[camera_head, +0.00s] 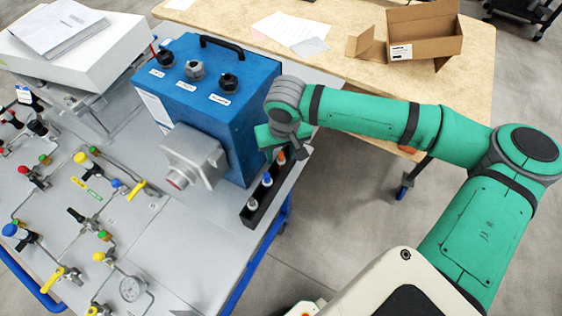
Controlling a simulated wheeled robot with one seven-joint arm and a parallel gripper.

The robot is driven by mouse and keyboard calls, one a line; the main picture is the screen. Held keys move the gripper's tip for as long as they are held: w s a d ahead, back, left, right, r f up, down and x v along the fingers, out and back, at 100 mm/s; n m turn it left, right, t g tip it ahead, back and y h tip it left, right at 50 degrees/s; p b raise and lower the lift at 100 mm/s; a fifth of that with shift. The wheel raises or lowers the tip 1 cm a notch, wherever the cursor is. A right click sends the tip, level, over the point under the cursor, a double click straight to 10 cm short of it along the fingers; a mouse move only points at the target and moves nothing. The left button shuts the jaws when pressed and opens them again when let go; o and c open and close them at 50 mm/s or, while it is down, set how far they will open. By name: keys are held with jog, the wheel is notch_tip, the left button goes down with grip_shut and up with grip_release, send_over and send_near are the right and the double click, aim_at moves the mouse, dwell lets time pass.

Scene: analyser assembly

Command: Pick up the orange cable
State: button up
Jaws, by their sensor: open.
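The orange cable (281,157) shows as a small orange end at the far end of a black holder (252,214) beside the blue box. A blue end (267,179) and a white end (252,203) stand nearer in the same holder. My gripper (287,148) is at the far end of the holder, close above and beside the orange end. It is open. Its fingers are small and partly hidden by the wrist, so I cannot tell whether they touch the orange cable.
The blue analyser box (238,95) with a grey front block (196,157) stands just left of my gripper. Valves and a gauge (130,288) crowd the panel's left side. A wooden table (345,80) behind holds papers and an open carton (425,35).

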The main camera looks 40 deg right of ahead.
jog(key=shift+c, duration=0.7)
jog(key=c, duration=0.9)
jog(key=shift+w+a, duration=0.1)
jog(key=shift+a, duration=0.05)
jog(key=shift+d+r, duration=0.1)
jog(key=shift+d, duration=0.1)
jog(key=shift+s+r, duration=0.2)
jog(key=shift+r, duration=0.35)
jog(key=shift+a+r, duration=0.1)
jog(key=shift+r, duration=11.8)
jog(key=shift+w, duration=0.15)
